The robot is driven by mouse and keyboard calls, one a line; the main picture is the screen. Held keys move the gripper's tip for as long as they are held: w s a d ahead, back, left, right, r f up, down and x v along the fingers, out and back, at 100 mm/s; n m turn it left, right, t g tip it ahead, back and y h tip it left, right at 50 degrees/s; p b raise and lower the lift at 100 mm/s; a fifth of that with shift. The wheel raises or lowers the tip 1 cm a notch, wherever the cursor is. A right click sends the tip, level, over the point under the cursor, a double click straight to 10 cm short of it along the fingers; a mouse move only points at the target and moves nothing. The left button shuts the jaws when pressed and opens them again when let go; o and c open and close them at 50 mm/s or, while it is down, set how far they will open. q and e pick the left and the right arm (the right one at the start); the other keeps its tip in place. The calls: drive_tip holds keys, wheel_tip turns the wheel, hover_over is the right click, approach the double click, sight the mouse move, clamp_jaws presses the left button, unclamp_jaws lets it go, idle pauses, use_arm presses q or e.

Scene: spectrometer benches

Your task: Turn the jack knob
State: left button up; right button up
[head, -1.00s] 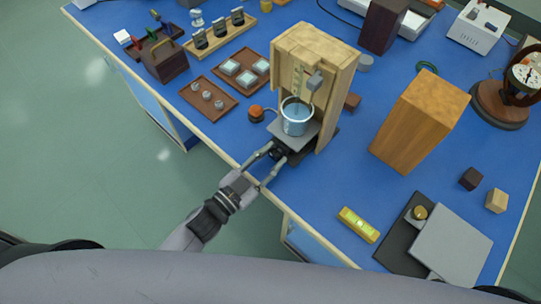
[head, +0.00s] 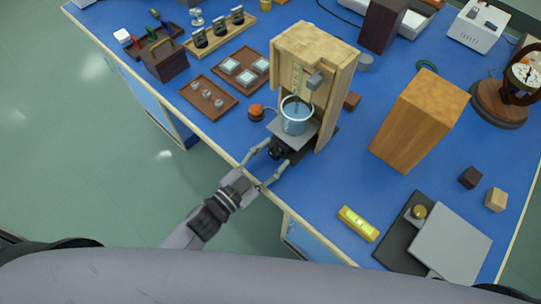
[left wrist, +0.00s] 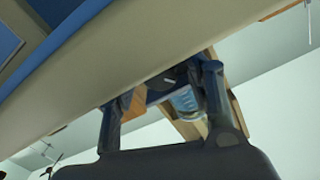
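The lab jack (head: 298,133) stands at the front of the wooden stand, its grey top plate under a glass beaker (head: 295,118) of bluish liquid. Its dark jack knob (head: 277,150) faces the table's front edge. My left gripper (head: 276,154) reaches in over that edge, with one finger on each side of the knob. The fingers are spread, with a visible gap. In the left wrist view, the fingers (left wrist: 162,88) stand wide apart, with the dark knob (left wrist: 170,80) beyond and between them. I cannot tell whether either finger touches it. My right gripper is not in view.
The wooden stand (head: 340,75) rises around the beaker. An orange-topped button (head: 256,112) and a tray of small weights (head: 209,98) lie to the left. A wooden block (head: 418,120) stands right. A yellow level (head: 358,224) lies front right, with clear blue tabletop between.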

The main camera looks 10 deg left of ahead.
use_arm(q)
drive_tip(key=v, duration=1.2)
